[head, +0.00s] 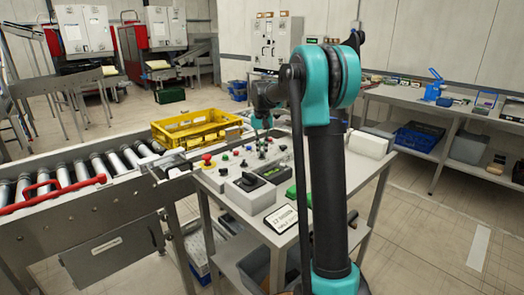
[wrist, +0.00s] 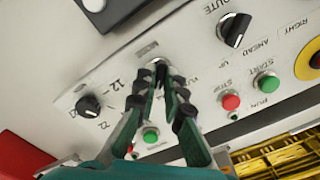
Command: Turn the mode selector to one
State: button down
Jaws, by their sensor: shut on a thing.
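My gripper (wrist: 160,80) is shut on a small selector knob on the light grey control panel (wrist: 205,82). The fingertips cover most of the knob, so its pointer direction is hidden. A small label (wrist: 148,49) beside it is too blurred to read, so I cannot confirm that it is the mode selector. In the head view my gripper (head: 262,133) points down at the panel (head: 222,172). Another black knob (wrist: 88,105) stands free to the left in the wrist view, near the printed number 12.
A black route knob (wrist: 235,30), a red button (wrist: 230,101) and green buttons (wrist: 266,83) (wrist: 151,135) sit close around the fingers. A yellow crate (head: 190,127) stands behind the panel. The roller conveyor (head: 75,172) is at the left.

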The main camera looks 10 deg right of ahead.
aim_at(262, 152)
jog(key=c, duration=1.6)
grip_release()
jog(key=shift+r, duration=0.1)
notch_tip(262, 152, up, 12)
jog(key=shift+f, duration=0.1)
